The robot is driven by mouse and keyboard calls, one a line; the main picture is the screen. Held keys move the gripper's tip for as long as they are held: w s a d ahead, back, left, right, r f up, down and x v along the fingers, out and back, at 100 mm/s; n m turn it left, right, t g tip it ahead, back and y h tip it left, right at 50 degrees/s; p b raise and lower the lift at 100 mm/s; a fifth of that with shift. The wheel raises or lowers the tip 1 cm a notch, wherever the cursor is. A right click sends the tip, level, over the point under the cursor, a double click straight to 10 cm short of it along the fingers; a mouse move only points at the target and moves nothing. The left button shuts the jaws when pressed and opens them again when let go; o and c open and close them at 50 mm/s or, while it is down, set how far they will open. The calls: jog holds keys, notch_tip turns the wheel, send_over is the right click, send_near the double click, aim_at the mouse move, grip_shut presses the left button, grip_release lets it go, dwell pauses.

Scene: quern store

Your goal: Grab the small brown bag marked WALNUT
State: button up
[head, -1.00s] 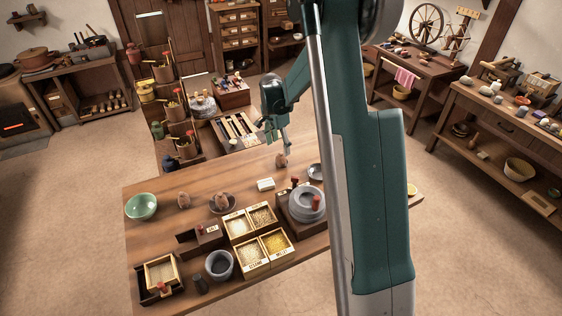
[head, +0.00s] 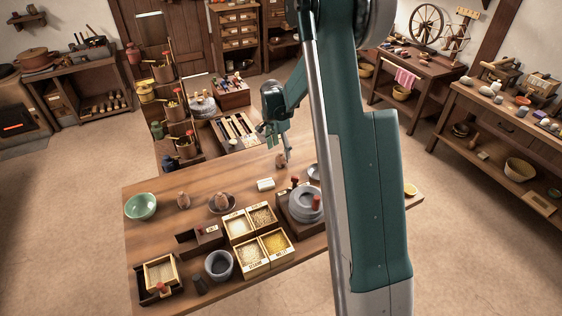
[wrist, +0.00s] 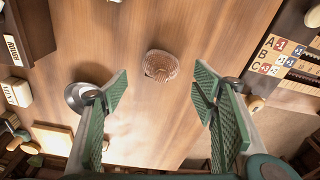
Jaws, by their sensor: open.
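A small brown bag (head: 281,161) stands near the far edge of the wooden table, just below my gripper (head: 279,149). In the wrist view the bag (wrist: 160,65) shows from above, centred between the fingers and a little beyond their tips. My gripper (wrist: 160,85) is open and empty, apart from the bag. A second brown bag (head: 183,200) stands at the left of the table. A third (head: 222,202) sits in a dark bowl. No marking is legible on any bag, so I cannot tell which is WALNUT.
A white block (head: 265,184) lies left of the near bag and a small grey dish (head: 314,172) lies right of it. A stone quern (head: 305,206), grain boxes (head: 250,271) and a green bowl (head: 141,207) share the table. Bare wood surrounds the near bag.

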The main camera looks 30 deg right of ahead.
aim_at(281, 154)
jog(key=shift+w+d+f+b, duration=0.1)
jog(key=shift+f+b, duration=0.1)
jog(key=shift+f, duration=0.65)
jog(key=shift+s+d+f+b, duration=0.15)
jog(key=shift+f+b, duration=0.1)
jog(key=shift+f, duration=0.6)
jog(key=shift+w+d+f+b, duration=0.1)
jog(key=shift+w+f+b, duration=0.1)
jog(key=shift+f, duration=0.65)
jog(key=c, duration=0.9)
